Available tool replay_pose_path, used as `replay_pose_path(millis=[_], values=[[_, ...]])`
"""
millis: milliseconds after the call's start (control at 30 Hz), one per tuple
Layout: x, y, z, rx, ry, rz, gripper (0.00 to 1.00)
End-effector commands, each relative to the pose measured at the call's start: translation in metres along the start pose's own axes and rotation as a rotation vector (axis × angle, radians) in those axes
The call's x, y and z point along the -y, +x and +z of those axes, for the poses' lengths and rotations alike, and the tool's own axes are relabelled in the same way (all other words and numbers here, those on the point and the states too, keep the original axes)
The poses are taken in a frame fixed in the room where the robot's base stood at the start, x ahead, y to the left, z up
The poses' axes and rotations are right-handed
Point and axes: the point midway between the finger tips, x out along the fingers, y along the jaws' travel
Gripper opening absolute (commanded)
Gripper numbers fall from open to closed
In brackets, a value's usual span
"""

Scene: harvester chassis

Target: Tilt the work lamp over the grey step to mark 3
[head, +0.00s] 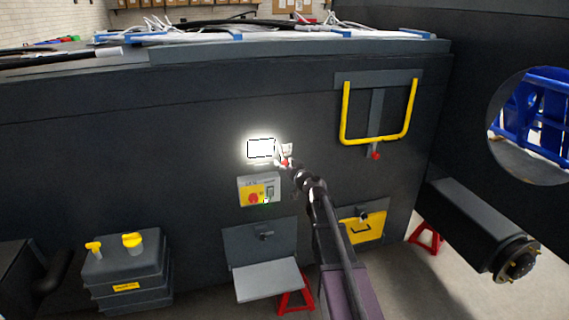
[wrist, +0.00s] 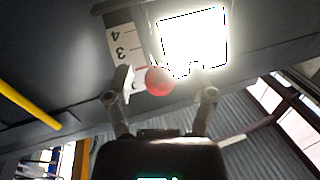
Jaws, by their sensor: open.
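The work lamp (head: 261,148) is lit and glares white on the dark chassis side, above the grey step (head: 268,281). In the wrist view the lamp (wrist: 193,38) fills the upper middle. A white mark plate (wrist: 119,42) beside it shows 4 and 3; other marks are hidden or unreadable. A red ball knob (wrist: 158,81) sits below the lamp, level with the 3 side of the plate. My gripper (wrist: 164,90) is open, with the knob between its fingers, nearer the left one. I cannot tell whether they touch. In the head view my gripper (head: 285,160) is at the lamp's lower right.
A control box (head: 259,190) with a red button is just below the lamp. A grey tank (head: 125,270) with yellow caps stands at lower left.

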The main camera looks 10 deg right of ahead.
Motion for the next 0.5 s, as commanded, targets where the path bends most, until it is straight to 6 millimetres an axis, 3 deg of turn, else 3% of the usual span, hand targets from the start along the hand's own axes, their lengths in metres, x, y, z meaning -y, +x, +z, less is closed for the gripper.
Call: replay_pose_path(millis=[67,200,300,500], values=[[0.0001,-0.0001,0.0,0.0,0.0,0.0,0.66],[0.0001,-0.0001,0.0,0.0,0.0,0.0,0.24],[0.0001,-0.0001,0.0,0.0,0.0,0.0,0.0],[-0.0003,0.0006,0.0014,0.0,0.0,0.0,0.0]])
